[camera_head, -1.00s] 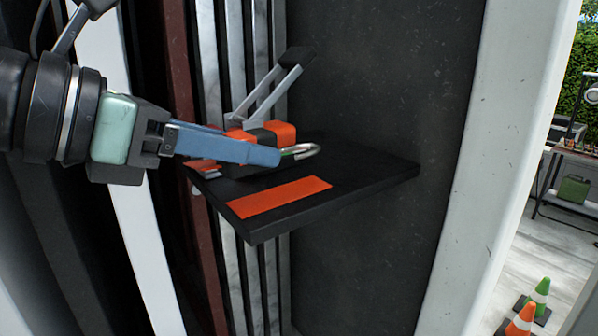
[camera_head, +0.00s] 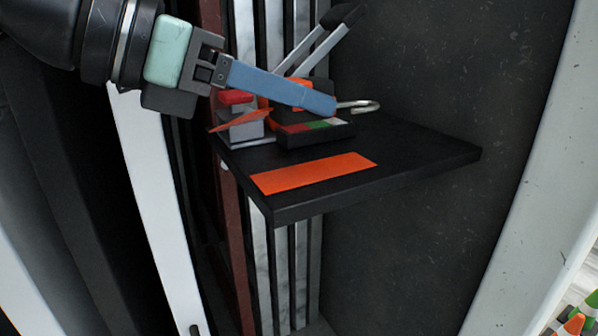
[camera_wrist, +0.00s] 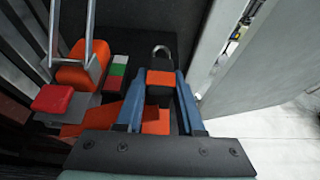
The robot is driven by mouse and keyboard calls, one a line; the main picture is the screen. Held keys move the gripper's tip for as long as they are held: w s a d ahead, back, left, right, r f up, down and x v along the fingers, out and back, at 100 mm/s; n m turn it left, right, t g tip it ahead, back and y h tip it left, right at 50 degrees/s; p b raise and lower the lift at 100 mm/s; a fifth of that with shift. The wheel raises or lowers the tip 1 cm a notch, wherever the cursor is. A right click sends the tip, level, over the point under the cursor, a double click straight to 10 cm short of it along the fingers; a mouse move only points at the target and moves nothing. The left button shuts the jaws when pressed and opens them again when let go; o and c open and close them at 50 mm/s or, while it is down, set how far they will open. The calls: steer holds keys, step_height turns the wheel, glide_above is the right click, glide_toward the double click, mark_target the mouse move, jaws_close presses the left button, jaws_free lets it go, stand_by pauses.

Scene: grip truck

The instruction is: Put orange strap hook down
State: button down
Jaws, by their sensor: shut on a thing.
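My gripper (camera_head: 332,104) reaches in from the upper left in the head view, its blue fingers above the black shelf (camera_head: 425,160). It is shut on the orange strap hook, whose metal hook (camera_head: 360,106) sticks out past the fingertips. In the wrist view, the strap hook's orange and black body (camera_wrist: 160,79) sits between the two fingers, with the grey hook (camera_wrist: 162,53) beyond. In the head view the fingers hide most of its body. An orange strip (camera_head: 314,172) lies flat on the shelf's front part, below and in front of the gripper.
A device with a green and white label (camera_head: 318,124) and grey bars (camera_head: 312,48) stands at the shelf's back left, close behind the fingers. A red-topped grey part (camera_head: 238,105) is beside it. A dark wall (camera_head: 420,60) borders the shelf. The shelf's right side is bare.

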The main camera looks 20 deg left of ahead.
mark_target(294, 178)
steer(key=shift+s+f+b, duration=0.25)
steer(key=shift+f+b, duration=0.1)
steer(key=shift+f, duration=0.55)
steer(key=f+b, duration=0.1)
steer(key=f, duration=0.1)
steer(key=f+b, duration=0.1)
steer(key=shift+w+f+b, duration=0.2)
steer(key=shift+f+b, duration=0.15)
steer(key=shift+f, duration=0.05)
steer(key=shift+r, duration=0.1)
steer(key=shift+s, duration=0.1)
steer(key=c, duration=0.5)
jaws_free()
